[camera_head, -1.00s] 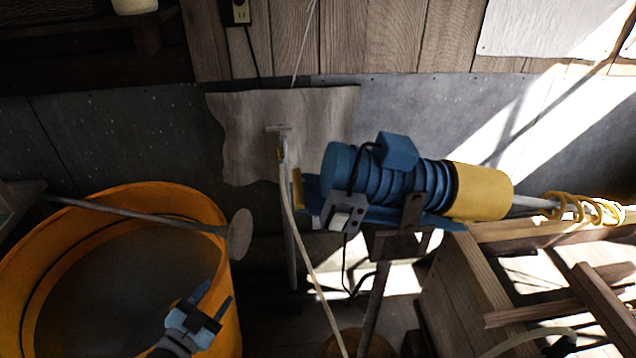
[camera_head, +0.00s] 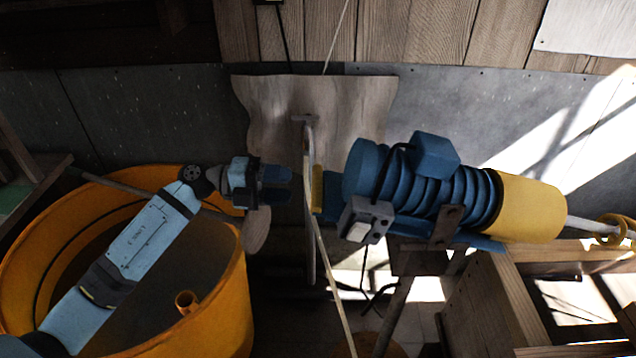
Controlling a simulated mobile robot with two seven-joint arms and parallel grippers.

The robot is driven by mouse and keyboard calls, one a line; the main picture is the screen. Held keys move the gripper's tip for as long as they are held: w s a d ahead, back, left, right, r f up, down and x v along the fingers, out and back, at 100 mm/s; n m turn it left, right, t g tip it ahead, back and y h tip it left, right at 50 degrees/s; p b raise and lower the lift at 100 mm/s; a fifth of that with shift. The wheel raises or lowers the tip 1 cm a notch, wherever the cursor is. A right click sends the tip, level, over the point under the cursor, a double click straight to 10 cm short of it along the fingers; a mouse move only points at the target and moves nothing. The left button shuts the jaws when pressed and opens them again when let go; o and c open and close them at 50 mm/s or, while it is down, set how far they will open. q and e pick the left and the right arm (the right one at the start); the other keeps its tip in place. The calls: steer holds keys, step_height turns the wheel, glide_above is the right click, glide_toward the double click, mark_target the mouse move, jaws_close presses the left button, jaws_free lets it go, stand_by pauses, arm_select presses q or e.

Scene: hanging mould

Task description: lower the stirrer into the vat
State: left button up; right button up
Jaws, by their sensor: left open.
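The stirrer looks to be the blue ribbed motor (camera_head: 420,185) with a yellow housing (camera_head: 530,208). Its grey shaft (camera_head: 588,226) runs right to a yellow spiral (camera_head: 611,230), cut off by the frame edge. It lies nearly level on a dark bracket and stand. The orange vat (camera_head: 225,310) stands at lower left, open at the top. My left gripper (camera_head: 288,186) is open and empty, fingers pointing right. It appears just left of a small yellow grip (camera_head: 318,190) at the motor's left end; I cannot tell the depth gap. My right gripper is out of view.
A grey rod with a round disc (camera_head: 257,230) lies across the vat's rim, partly behind my left arm. An upright bar (camera_head: 309,240) and a pale cord hang before the wall. A wooden frame (camera_head: 475,300) stands at lower right.

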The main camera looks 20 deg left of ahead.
mark_target(317, 183)
arm_select(q)
steer(key=p+x, duration=0.1)
steer(key=x, duration=0.6)
steer(key=shift+w+d, duration=0.1)
steer(key=shift+d, duration=0.05)
jaws_close()
